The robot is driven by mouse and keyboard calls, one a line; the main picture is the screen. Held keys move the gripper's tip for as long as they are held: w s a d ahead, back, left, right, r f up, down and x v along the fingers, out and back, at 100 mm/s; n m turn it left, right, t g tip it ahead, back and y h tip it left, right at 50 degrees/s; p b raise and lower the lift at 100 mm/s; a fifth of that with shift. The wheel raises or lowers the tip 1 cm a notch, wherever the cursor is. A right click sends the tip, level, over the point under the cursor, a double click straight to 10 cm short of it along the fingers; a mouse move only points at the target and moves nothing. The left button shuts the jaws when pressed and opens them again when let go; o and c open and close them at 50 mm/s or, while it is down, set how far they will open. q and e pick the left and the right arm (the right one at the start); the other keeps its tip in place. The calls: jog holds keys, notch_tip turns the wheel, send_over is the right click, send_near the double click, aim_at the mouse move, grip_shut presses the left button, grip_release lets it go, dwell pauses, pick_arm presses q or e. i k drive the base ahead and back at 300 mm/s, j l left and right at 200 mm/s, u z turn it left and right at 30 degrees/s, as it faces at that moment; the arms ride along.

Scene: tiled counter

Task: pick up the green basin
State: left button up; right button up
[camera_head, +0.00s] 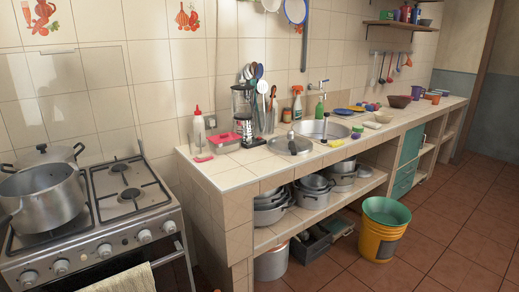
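The green basin (386,211) is a round, shallow green shape at the top of a yellow bucket (377,245) on the floor, right of the counter's lower shelf. It looks seated in the bucket's mouth, with its open side up. I cannot tell how deep it sits. Neither of my grippers is in view, and nothing is touching the basin.
The tiled counter (235,178) runs along the wall, with a sink (318,128) and many utensils. Pots (313,190) fill the shelf below. A stove (122,193) with a large pot (45,195) stands at left. The brown floor (445,230) right of the bucket is clear.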

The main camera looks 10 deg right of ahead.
aim_at(382, 210)
jog(key=i+l+z, duration=0.2)
jog(key=i+z, duration=0.55)
jog(key=i, duration=0.25)
jog(key=i+j+z, duration=0.1)
jog(key=i+z, duration=0.3)
jog(key=i+j+z, duration=0.35)
jog(key=i, duration=0.25)
